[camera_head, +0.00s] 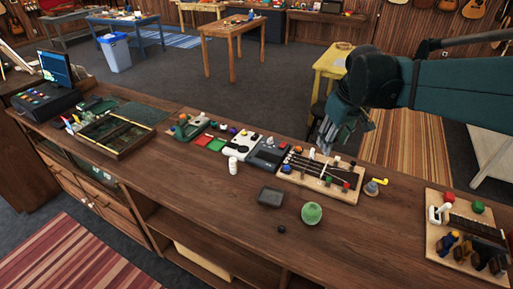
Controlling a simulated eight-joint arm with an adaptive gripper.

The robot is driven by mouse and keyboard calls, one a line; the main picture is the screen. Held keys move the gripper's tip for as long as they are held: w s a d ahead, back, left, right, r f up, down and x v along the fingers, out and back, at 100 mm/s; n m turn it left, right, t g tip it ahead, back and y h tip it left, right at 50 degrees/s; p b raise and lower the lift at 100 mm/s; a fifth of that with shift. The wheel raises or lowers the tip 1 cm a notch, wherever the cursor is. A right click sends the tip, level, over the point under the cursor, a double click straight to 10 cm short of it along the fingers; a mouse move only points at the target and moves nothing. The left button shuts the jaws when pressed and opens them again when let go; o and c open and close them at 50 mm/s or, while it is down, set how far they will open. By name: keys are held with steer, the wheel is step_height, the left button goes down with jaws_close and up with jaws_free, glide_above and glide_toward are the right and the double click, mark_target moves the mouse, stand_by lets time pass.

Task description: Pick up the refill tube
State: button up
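I cannot make out for certain which small item is the refill tube. A white cylinder (233,165) stands upright on the wooden counter (200,205), left of the grey device. Thin dark rods lie on a wooden board (318,190) with coloured knobs, near the counter's back edge. A small yellow piece (379,181) lies just right of that board. My gripper (326,138) comes in from the right and points down above the back of the board. Its fingers are small and dark here, and the gap between them is unclear. I see nothing held in it.
A dark tray (270,197), a green round object (312,213) and a small black ball (281,229) sit in front of the board. A grey device (268,155) stands left of it. Another loaded board (432,243) is at right.

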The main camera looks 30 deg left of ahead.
steer(key=w+a+f+n, duration=0.1)
steer(key=w+a+f, duration=0.1)
steer(key=a, duration=0.3)
steer(key=w+a+f+n, duration=0.1)
steer(key=a+f, duration=0.1)
steer(key=a, duration=0.3)
steer(key=n+g+h, duration=0.1)
steer(key=n+g, duration=0.2)
steer(key=n, duration=0.3)
glide_above(233, 165)
steer(key=w, duration=0.2)
step_height(233, 165, down, 17)
steer(key=shift+a+f, duration=0.15)
steer(key=shift+f, duration=0.05)
steer(key=shift+s+a+f, duration=0.15)
steer(key=shift+f, duration=0.1)
steer(key=shift+f+p, duration=0.3)
steer(key=shift+f, duration=0.9)
steer(key=shift+f, duration=0.1)
steer(key=shift+s+a+f+p, duration=0.1)
steer(key=shift+f+p, duration=0.05)
steer(key=shift+f, duration=1.1)
steer(key=shift+a+f+p, duration=0.1)
steer(key=shift+f+p, duration=0.05)
steer(key=shift+f, duration=1.1)
